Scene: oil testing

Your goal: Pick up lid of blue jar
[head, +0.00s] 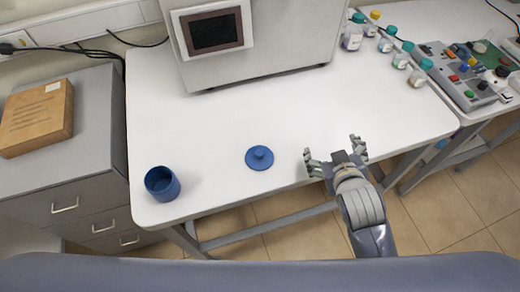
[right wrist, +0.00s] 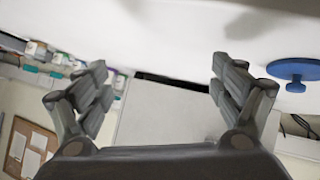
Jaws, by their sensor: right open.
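The blue lid (head: 259,158) with a round knob lies on the white table, near the front edge and left of my right gripper. The open blue jar (head: 162,184) stands upright at the table's front left corner, apart from the lid. My right gripper (head: 336,152) is open and empty at the table's front edge, to the right of the lid and not touching it. In the right wrist view the lid (right wrist: 295,72) shows at the right edge, outside the open fingers (right wrist: 155,85). My left gripper is not in view.
A large grey machine (head: 290,45) with a screen stands at the back of the white table (head: 225,115). Several small capped bottles (head: 353,32) stand at the back right. A control panel (head: 462,75) is on the right. The table's middle is clear.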

